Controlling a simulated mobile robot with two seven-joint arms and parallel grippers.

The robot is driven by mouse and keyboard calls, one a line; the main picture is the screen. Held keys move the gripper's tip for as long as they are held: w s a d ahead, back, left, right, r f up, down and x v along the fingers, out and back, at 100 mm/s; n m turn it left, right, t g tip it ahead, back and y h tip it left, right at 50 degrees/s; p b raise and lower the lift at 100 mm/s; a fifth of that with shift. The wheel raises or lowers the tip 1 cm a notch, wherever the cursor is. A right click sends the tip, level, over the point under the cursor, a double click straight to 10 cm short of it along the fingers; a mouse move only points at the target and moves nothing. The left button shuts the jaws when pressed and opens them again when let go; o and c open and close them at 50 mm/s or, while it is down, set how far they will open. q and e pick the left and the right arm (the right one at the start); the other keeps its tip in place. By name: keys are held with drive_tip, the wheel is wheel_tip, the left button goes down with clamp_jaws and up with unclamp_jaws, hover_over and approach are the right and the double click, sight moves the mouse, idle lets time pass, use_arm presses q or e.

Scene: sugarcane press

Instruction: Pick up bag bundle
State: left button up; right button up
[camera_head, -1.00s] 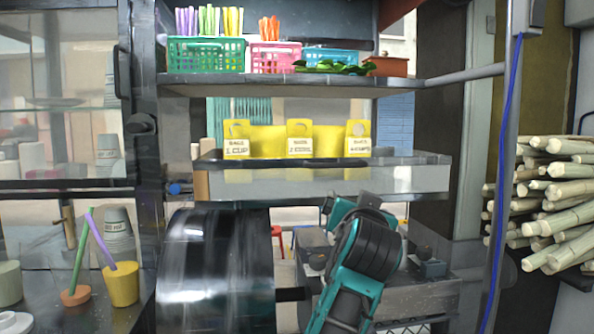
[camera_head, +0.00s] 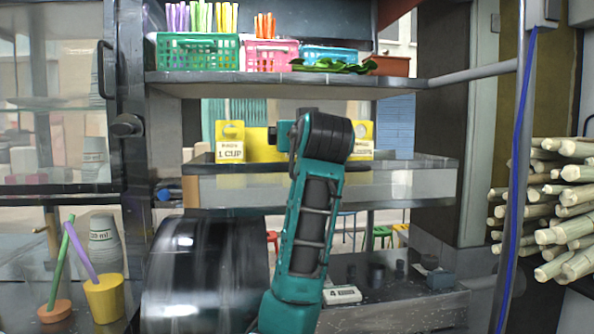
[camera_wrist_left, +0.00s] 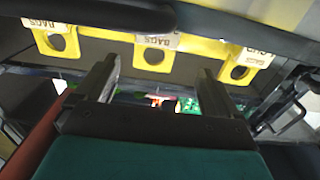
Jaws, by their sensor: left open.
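Yellow bag bundles with round holes and white labels stand on a shelf. In the head view, the left bundle (camera_head: 230,132) is labelled 1 CUP and the right bundle (camera_head: 364,132) is partly covered by my arm. The middle bundle is mostly hidden behind that arm. The wrist view shows three holed yellow tabs: left (camera_wrist_left: 52,44), middle (camera_wrist_left: 155,66) and right (camera_wrist_left: 238,72). My left gripper (camera_wrist_left: 155,88) is open, with nothing between its fingers. Its fingertips point toward the tabs, either side of the middle one. In the head view its fingers are hidden. My right gripper is not visible.
A metal shelf (camera_head: 411,188) bears the bundles. An upper shelf (camera_head: 290,84) holds a green basket (camera_head: 198,54) and a pink basket (camera_head: 270,56). A dark drum (camera_head: 208,270) stands lower left, a blue cable (camera_head: 518,150) hangs right, and sugarcane stalks (camera_head: 560,205) lie far right.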

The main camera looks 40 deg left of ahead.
use_arm(q)
drive_tip(key=shift+w+x, duration=0.25)
drive_tip(key=shift+x, duration=2.45)
drive_tip(key=shift+d, duration=0.25)
drive_tip(key=c, duration=1.1)
drive_tip(key=shift+o, duration=0.2)
drive_tip(key=shift+r, duration=0.1)
